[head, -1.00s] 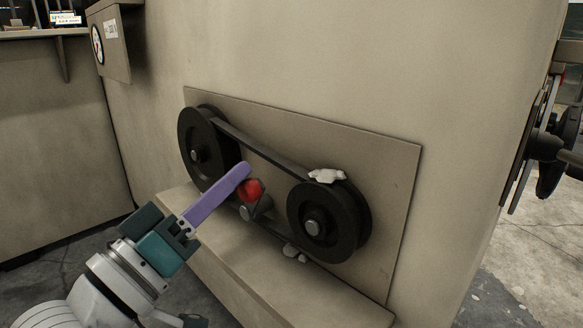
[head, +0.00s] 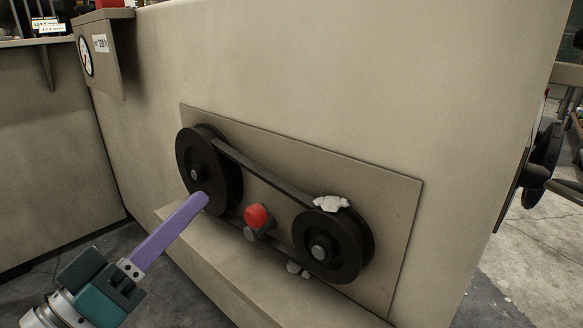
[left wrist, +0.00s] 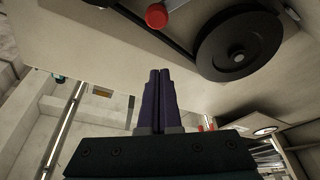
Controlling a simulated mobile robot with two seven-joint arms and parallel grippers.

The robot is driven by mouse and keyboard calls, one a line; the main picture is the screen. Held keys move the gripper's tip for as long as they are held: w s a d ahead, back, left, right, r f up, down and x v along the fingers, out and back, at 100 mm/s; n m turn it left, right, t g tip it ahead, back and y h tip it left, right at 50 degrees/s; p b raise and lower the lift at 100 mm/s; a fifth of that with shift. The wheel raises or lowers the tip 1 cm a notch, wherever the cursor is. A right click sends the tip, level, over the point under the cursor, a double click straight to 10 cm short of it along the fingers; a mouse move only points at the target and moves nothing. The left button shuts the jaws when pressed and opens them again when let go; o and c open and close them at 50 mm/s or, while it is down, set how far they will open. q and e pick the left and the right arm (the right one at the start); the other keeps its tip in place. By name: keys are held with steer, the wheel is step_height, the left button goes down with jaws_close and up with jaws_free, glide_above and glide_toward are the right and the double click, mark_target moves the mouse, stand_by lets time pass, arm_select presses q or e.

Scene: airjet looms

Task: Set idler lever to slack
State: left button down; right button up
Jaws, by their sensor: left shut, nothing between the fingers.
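The idler lever's red knob (head: 257,216) stands out from the panel (head: 300,150) between two black pulleys, with a grey pivot (head: 251,234) just below it. A belt (head: 262,172) runs around the left pulley (head: 207,165) and the right pulley (head: 330,245). My left gripper (head: 205,197) is shut and empty, its purple fingers left of the knob and apart from it, overlapping the left pulley's lower edge in the head view. In the left wrist view the shut fingers (left wrist: 158,75) point up toward the red knob (left wrist: 156,16). My right gripper is not in view.
White lint sits on top of the right pulley (head: 331,203) and below the belt (head: 297,269). A ledge (head: 265,290) runs under the panel. A gauge box (head: 98,55) is at the upper left. Open floor (head: 510,290) shows at the right.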

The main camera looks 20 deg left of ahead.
arm_select(q)
steer(key=v, duration=0.4)
steer(key=shift+d, duration=0.15)
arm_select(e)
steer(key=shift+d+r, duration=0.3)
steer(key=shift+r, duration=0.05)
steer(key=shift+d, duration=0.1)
